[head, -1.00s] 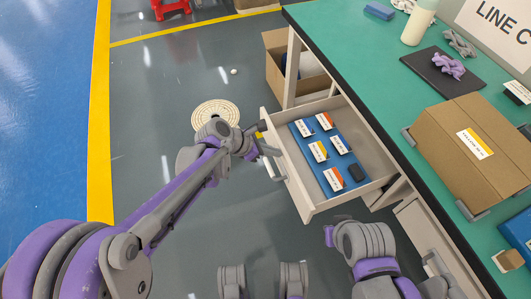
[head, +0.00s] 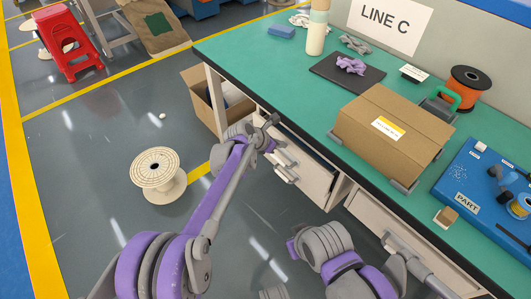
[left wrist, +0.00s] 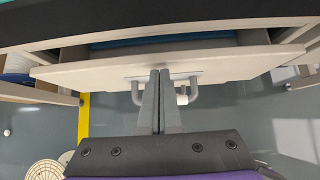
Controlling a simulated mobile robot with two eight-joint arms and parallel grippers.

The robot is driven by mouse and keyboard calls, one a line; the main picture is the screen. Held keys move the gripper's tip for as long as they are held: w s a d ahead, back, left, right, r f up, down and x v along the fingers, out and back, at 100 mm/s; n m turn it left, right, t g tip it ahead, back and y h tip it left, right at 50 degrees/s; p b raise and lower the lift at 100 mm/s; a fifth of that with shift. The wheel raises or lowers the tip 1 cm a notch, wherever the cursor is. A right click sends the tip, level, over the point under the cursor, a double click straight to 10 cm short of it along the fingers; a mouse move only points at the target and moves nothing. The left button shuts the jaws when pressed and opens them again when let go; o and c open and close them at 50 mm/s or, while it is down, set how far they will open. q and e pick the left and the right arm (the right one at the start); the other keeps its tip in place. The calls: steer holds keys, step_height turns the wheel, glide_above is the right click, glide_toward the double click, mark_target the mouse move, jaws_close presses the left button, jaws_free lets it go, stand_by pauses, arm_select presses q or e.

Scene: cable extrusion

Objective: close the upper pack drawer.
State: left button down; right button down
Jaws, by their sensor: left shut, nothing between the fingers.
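The upper pack drawer (head: 312,184) sits under the green bench, pushed most of the way in. A narrow gap shows above its front. In the left wrist view its beige front (left wrist: 85,75) spans the picture, with a grey handle at the middle and a strip of blue tray (left wrist: 165,41) behind the top edge. My left gripper (head: 282,157) is at the drawer front by the handle. Its fingers (left wrist: 160,76) are shut together and empty, overlapping the handle in view; I cannot tell whether they touch. My right arm shows at the bottom, but its fingertips cannot be made out.
An open cardboard box (head: 203,108) stands on the floor left of the drawer, near a cable spool (head: 157,172). A closed carton (head: 365,140) sits on the bench (head: 290,75). The floor on the left is mostly clear.

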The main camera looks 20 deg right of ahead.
mark_target(288, 141)
arm_select(q)
steer(key=d, duration=0.1)
steer(key=w+d, duration=0.1)
steer(key=d, duration=0.1)
steer(key=shift+d, duration=0.2)
steer(key=shift+d+r, duration=0.1)
stand_by(0.3)
